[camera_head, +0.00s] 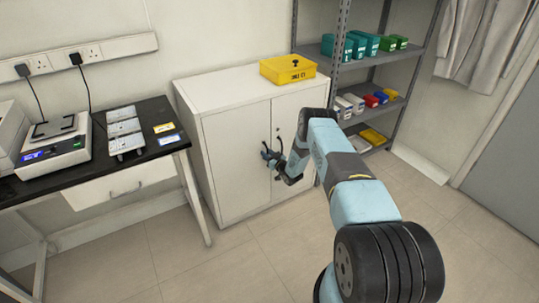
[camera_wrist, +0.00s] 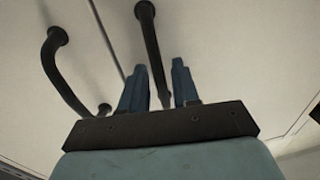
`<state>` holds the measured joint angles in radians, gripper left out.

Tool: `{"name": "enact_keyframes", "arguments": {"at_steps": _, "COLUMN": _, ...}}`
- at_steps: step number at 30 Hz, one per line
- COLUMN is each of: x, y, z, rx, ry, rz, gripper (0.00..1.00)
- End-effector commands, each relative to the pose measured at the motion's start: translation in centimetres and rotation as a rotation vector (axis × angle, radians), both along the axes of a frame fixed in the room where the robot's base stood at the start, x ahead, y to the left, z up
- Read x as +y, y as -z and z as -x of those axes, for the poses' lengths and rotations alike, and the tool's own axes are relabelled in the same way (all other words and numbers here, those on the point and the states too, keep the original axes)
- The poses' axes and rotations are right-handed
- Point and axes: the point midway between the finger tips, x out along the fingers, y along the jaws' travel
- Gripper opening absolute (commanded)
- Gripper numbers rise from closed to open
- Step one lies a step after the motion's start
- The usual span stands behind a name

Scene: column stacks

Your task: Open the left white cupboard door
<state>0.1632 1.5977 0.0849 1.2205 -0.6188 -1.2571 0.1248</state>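The white cupboard (camera_head: 237,187) stands against the wall with two doors, both looking closed. The left door (camera_head: 232,150) is flat and pale, meeting the right door near the middle. In the wrist view two dark bar handles show on either side of the door gap (camera_wrist: 104,35): one handle (camera_wrist: 62,85) is clear of my gripper. The other handle (camera_wrist: 150,45) runs down between the two blue fingers of my gripper (camera_wrist: 160,85). The fingers stand apart with space beside the bar.
A yellow box (camera_head: 288,69) sits on the cupboard top. A black-topped bench (camera_head: 85,165) with a scale (camera_head: 52,147) stands close on the left. A metal shelf rack (camera_head: 372,95) is on the right. Floor in front of the cupboard is clear.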

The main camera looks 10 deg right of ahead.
Motion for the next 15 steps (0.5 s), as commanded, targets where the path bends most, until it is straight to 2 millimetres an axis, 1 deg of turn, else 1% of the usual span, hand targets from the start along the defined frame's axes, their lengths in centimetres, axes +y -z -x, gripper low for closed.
{"name": "enact_keyframes", "arguments": {"at_steps": 9, "x": 0.04, "y": 0.01, "z": -0.15, "rx": 0.001, "ry": 0.000, "rz": 0.000, "gripper": 0.29}}
{"name": "enact_keyframes", "arguments": {"at_steps": 15, "x": -0.02, "y": 0.00, "z": -0.14, "rx": 0.001, "ry": 0.001, "rz": 0.000, "gripper": 0.10}}
